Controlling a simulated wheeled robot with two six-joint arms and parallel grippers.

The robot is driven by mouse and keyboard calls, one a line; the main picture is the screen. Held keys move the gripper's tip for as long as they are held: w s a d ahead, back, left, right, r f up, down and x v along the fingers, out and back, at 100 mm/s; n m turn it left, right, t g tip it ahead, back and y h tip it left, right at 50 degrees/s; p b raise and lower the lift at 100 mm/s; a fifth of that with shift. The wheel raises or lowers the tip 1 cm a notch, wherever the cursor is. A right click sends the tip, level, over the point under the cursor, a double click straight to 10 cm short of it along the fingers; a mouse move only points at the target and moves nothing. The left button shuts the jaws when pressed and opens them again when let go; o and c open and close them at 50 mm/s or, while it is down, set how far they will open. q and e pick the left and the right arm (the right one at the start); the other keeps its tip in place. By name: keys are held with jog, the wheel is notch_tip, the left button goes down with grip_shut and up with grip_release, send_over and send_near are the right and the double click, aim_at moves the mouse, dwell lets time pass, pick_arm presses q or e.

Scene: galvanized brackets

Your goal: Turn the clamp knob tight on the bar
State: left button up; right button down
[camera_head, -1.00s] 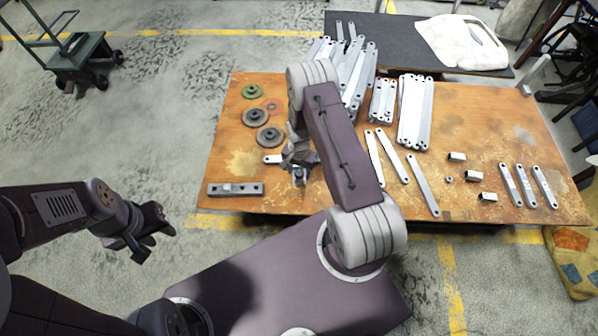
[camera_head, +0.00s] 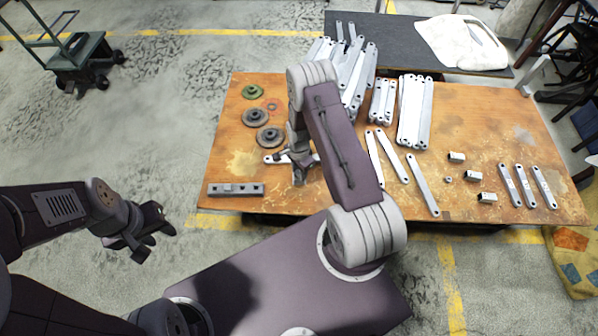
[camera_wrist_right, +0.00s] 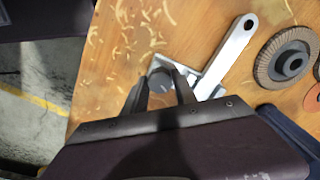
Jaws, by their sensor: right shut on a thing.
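The clamp knob (camera_wrist_right: 161,82) is a dark round cap in the right wrist view, between the fingers of my right gripper (camera_wrist_right: 163,86), which is shut on it. The pale metal bar (camera_wrist_right: 234,48) runs out from beside the knob to the upper right. In the head view the bar (camera_head: 272,158) shows only in part beside my right gripper (camera_head: 300,174), and the knob cannot be made out under my wrist. The clamp's body is mostly hidden. My left gripper (camera_head: 152,231) hangs off the table's left side, fingers apart and empty.
Grinding discs (camera_head: 269,137) lie just behind the bar. A grey slotted block (camera_head: 236,190) lies at the table's (camera_head: 330,200) front left. Loose flat bars (camera_head: 392,157) and stacked brackets (camera_head: 415,112) lie to the right. A cart (camera_head: 82,55) stands far left.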

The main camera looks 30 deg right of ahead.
jog(key=m, duration=1.2)
jog(key=c, duration=1.1)
grip_release()
